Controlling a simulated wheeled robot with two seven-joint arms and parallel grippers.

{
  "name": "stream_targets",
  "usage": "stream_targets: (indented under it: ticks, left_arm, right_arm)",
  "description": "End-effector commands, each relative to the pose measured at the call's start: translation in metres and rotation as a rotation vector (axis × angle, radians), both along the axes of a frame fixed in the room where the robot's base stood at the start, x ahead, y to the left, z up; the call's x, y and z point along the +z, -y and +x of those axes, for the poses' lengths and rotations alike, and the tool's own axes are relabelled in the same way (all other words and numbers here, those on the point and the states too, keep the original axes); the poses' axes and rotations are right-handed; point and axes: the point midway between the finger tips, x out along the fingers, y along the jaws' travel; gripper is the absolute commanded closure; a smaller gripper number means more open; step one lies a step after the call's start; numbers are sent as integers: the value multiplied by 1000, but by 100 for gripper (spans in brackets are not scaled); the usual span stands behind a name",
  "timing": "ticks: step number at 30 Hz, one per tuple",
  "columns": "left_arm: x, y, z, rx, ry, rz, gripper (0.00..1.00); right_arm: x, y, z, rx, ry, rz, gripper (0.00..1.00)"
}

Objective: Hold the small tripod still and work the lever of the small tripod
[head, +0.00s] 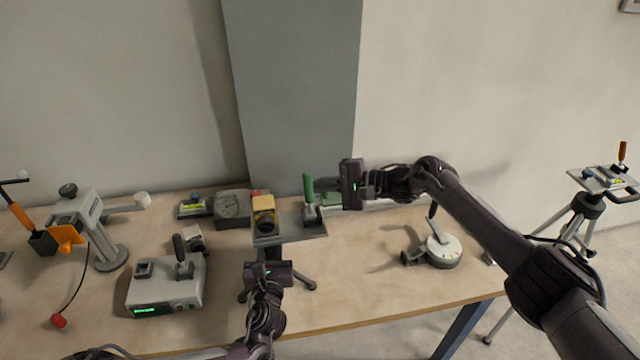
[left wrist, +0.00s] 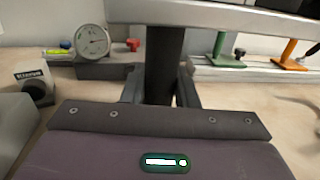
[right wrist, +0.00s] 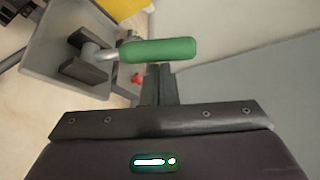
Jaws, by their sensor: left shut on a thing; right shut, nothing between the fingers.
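The small tripod stands on the table, with a grey top plate (head: 291,228), a dark column (left wrist: 165,62) and dark legs (head: 303,283). Its lever has a green handle (head: 308,187), which points up from the right part of the plate. My left gripper (head: 267,262) is shut on the column below the plate; its fingers flank the column in the left wrist view (left wrist: 160,90). My right gripper (head: 328,189) is shut and empty, just right of the green handle. In the right wrist view the handle (right wrist: 158,49) lies just beyond the closed fingertips (right wrist: 158,72); contact is unclear.
A round white dial device (head: 443,252) stands right. A taller tripod (head: 587,207) stands beyond the table.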

Motion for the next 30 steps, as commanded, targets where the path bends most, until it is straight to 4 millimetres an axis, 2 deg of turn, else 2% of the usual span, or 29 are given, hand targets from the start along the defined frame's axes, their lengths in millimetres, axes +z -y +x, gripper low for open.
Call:
stream_targets:
  ticks: [30]
  left_arm:
    - [-1, -1, 0, 1, -1, 1, 100]
  right_arm:
    - [4, 1, -11, 4, 148, 37, 100]
